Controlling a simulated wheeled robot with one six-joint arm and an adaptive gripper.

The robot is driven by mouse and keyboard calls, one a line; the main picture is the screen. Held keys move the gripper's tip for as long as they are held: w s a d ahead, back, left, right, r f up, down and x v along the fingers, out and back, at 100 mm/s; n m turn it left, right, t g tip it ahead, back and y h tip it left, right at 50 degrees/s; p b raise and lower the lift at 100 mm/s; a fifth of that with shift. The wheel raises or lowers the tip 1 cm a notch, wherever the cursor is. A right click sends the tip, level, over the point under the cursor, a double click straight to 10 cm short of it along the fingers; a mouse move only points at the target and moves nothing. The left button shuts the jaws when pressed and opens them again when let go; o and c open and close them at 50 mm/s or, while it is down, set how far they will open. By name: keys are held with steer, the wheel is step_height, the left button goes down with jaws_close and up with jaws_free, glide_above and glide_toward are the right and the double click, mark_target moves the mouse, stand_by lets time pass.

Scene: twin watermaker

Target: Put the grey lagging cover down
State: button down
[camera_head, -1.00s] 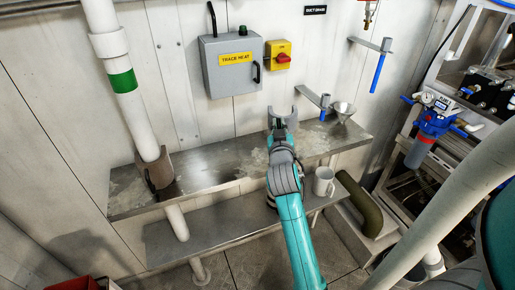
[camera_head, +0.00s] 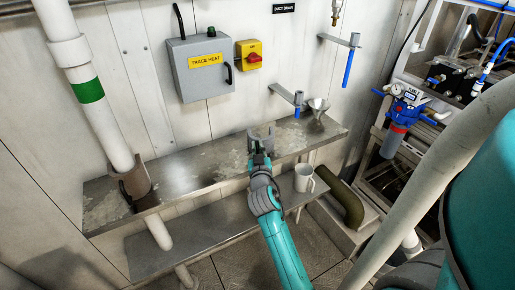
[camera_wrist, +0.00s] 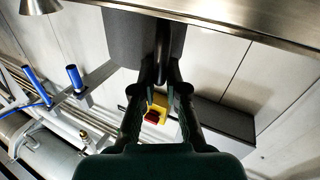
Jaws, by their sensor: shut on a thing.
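The grey lagging cover (camera_head: 262,134), a curved half-shell, shows at the end of my arm in the head view, over the front part of the metal shelf (camera_head: 205,168). My gripper (camera_head: 259,151) is shut on it. In the wrist view my gripper's fingers (camera_wrist: 161,78) close on a handle-like part of the cover (camera_wrist: 118,38), whose dark grey body fills the top middle close to the shelf edge (camera_wrist: 225,18). I cannot tell whether the cover touches the shelf.
A brown cover (camera_head: 136,184) surrounds the white pipe (camera_head: 105,125) at the left. A funnel (camera_head: 318,108) and a blue-handled valve (camera_head: 297,104) are right of the cover. A mug (camera_head: 303,179) stands on the lower shelf (camera_head: 205,230). The shelf between pipe and cover is clear.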

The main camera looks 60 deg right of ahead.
steer(key=c, duration=1.2)
jaws_free()
steer(key=shift+f, duration=0.1)
